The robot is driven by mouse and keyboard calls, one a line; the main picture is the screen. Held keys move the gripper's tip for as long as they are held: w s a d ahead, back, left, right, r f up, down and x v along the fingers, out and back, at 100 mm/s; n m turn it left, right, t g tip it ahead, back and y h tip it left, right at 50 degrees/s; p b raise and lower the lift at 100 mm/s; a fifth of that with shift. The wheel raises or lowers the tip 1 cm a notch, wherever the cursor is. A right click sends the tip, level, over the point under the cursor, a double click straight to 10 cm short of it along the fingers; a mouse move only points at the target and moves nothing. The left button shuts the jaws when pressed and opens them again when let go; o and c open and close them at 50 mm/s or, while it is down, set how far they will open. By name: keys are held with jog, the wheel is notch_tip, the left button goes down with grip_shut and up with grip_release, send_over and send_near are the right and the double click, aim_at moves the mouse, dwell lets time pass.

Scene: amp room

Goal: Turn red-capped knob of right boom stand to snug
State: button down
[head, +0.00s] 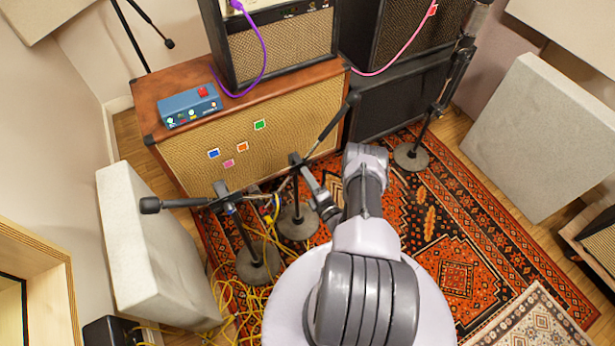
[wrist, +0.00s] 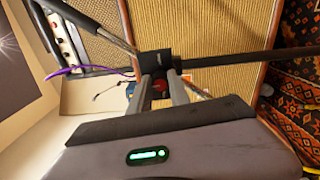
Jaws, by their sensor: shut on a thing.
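The right boom stand of the pair before the cabinet has a round base (head: 298,222) on the rug and a dark clutch block (head: 294,159) at its top, with a tilted boom (head: 336,119). In the wrist view the clutch block (wrist: 160,62) lies just beyond my fingertips. The red-capped knob (wrist: 160,88) shows as a red patch between the two fingers, mostly hidden by them. My gripper (head: 308,176) is shut on this knob, and it also shows in the wrist view (wrist: 160,84). The knob cannot be made out in the head view.
The left boom stand (head: 248,245) is close by, its boom reaching left. Yellow cables (head: 235,300) lie around the bases. A speaker cabinet (head: 190,158) with a blue pedal (head: 190,106) on top stands behind. Another mic stand (head: 412,155) is at right. The patterned rug (head: 480,240) is clear there.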

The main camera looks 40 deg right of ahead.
jog(key=shift+a+f+m, duration=0.1)
jog(key=shift+m, duration=0.5)
jog(key=c, duration=1.2)
grip_release()
jog(key=p+v, duration=0.3)
jog(key=v, duration=0.9)
